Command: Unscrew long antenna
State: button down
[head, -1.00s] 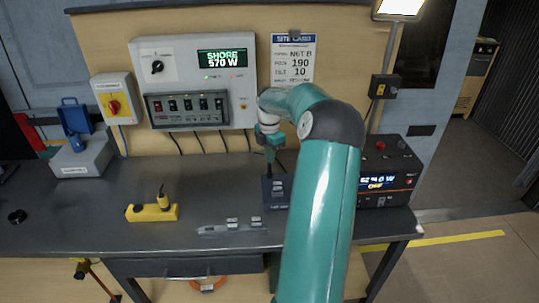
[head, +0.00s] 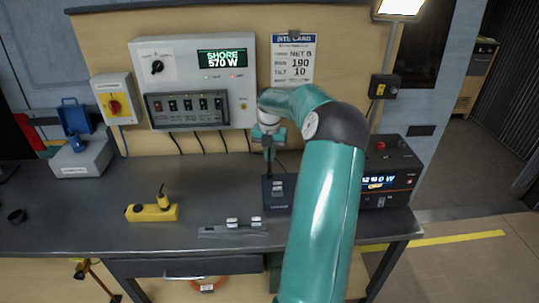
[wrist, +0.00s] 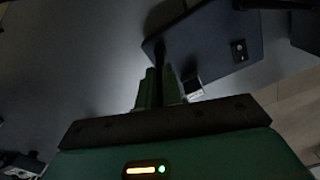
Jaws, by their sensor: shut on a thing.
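The long antenna (head: 268,173) is a thin dark rod rising from the left edge of a small dark box (head: 280,194) on the bench. My gripper (head: 269,157) is above the box, pointing down, and shut on the antenna. In the wrist view, the green fingers (wrist: 160,88) close around the dark antenna (wrist: 169,62), over a corner of the box (wrist: 215,45). The antenna's lower end appears to meet the box; its thread is not visible. My arm covers the area right of the box.
A black unit with a lit display (head: 388,180) stands right of the box. A yellow block (head: 151,212) and a flat grey rack (head: 233,230) lie to the left and front. The grey panel (head: 190,80) is on the backboard. The bench's left middle is clear.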

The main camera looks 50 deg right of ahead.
jog(key=shift+n, duration=0.3)
jog(key=n, duration=0.3)
jog(key=shift+n, duration=0.3)
jog(key=c, duration=1.6)
grip_release()
jog(key=m, duration=0.3)
jog(key=shift+m, duration=0.6)
